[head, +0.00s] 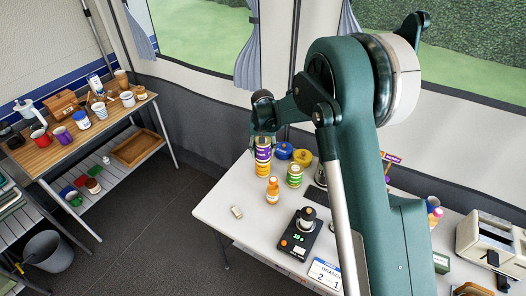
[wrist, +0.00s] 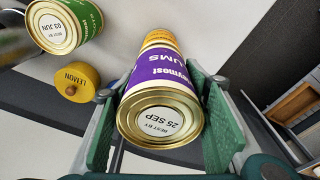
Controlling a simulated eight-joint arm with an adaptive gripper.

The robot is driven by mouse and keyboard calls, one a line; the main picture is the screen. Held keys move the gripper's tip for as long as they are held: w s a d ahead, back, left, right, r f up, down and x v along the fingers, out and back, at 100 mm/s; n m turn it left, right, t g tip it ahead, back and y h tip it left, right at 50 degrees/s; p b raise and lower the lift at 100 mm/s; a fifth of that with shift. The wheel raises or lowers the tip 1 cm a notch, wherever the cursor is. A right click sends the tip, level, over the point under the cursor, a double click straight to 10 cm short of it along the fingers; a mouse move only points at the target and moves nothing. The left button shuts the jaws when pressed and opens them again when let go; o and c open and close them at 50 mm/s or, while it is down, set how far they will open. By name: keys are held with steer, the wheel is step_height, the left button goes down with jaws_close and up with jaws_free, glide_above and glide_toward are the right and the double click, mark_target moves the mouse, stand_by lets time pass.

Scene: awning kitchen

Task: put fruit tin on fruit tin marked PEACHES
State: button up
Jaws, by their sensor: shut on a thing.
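My gripper (wrist: 160,115) is shut on a purple fruit tin (wrist: 160,75), whose label reads in part "UMS" and whose end facing the wrist camera is stamped 25 SEP. In the head view the purple tin (head: 263,143) is upright at the table's far left part. An orange-yellow tin (wrist: 160,38) shows just beyond its far end in the wrist view, and directly under it in the head view (head: 262,168). The two look lined up; I cannot tell whether they touch. The name on the orange-yellow tin is not readable.
A green tin (head: 295,176) stands to the right on the white table (head: 225,205). A yellow lidded pot marked LEMON (wrist: 77,82) and a blue one (head: 284,150) are close by. An orange bottle (head: 272,190) and a black scale (head: 302,235) stand nearer.

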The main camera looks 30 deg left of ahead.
steer(key=shift+f, duration=0.25)
steer(key=o, duration=1.1)
steer(key=shift+o, duration=0.2)
steer(key=shift+r, duration=0.15)
steer(key=r, duration=0.4)
steer(key=s+r, duration=0.1)
steer(key=r, duration=0.7)
steer(key=shift+s+d, duration=0.15)
steer(key=shift+d, duration=0.15)
